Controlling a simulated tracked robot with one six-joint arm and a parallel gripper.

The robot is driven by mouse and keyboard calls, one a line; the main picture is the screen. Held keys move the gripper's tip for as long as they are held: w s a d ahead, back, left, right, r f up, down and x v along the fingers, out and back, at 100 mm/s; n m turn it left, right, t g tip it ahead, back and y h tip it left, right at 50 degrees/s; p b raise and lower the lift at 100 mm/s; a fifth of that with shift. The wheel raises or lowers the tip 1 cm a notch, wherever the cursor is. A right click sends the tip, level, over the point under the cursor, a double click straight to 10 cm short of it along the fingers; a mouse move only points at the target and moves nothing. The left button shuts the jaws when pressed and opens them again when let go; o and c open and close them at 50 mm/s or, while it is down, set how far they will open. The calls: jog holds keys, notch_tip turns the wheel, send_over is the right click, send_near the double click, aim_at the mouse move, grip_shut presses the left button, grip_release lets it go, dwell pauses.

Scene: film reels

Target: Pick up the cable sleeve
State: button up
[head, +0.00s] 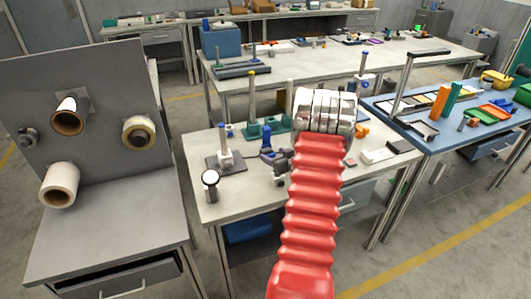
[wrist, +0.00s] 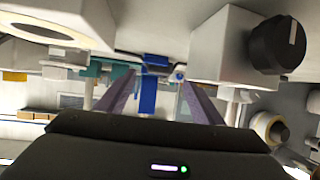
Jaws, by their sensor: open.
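A small blue upright piece (head: 266,138) stands near the middle of the near grey table. I cannot tell for sure whether it is the cable sleeve. My gripper (head: 276,158), dark purple-grey, is low over this table right beside the blue piece and partly hidden by my red arm. In the wrist view my gripper (wrist: 157,82) is open, with its two fingers spread. The blue piece (wrist: 148,95) shows in the gap between them. I cannot tell whether either finger touches it.
Green blocks (head: 262,127) are behind. White boxes (head: 378,155) lie to the right. A panel with film rolls (head: 85,95) stands far left.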

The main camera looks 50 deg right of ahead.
aim_at(267, 150)
jog(key=shift+w, duration=0.1)
jog(key=shift+x, duration=2.5)
jog(key=shift+c, duration=0.6)
jog(key=c, duration=1.1)
jog(key=shift+r, duration=0.2)
